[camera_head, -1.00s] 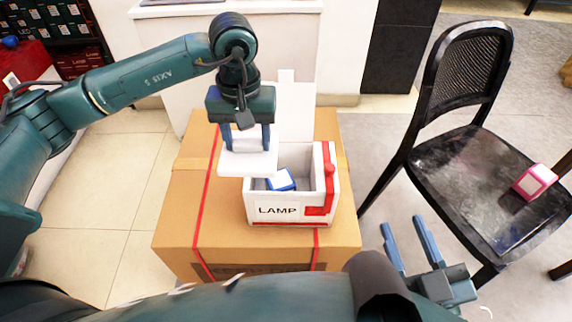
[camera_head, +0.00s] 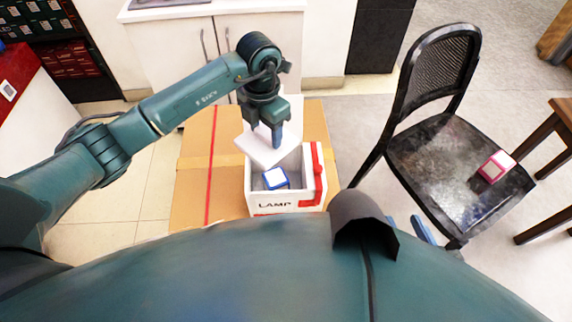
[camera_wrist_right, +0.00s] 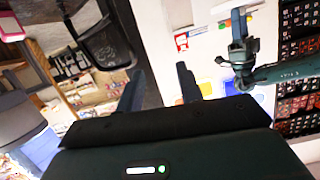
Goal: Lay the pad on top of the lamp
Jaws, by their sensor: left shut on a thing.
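My left gripper (camera_head: 265,136) is shut on the white pad (camera_head: 262,154), a flat square slab. It holds the pad over the back left part of the white open box marked LAMP (camera_head: 252,206). Inside the box lies a blue cube with a white face (camera_head: 275,178), apparently the lamp. The pad appears above the cube and further back, not touching it as far as I can tell. My right gripper (camera_wrist_right: 160,75) is empty, its two fingers wide apart. In the head view my own body mostly hides it.
A black chair (camera_head: 432,150) at the right holds a pink and white cube (camera_head: 496,167). A brown table (camera_head: 562,112) is at the far right, and a white cabinet (camera_head: 190,60) stands behind.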

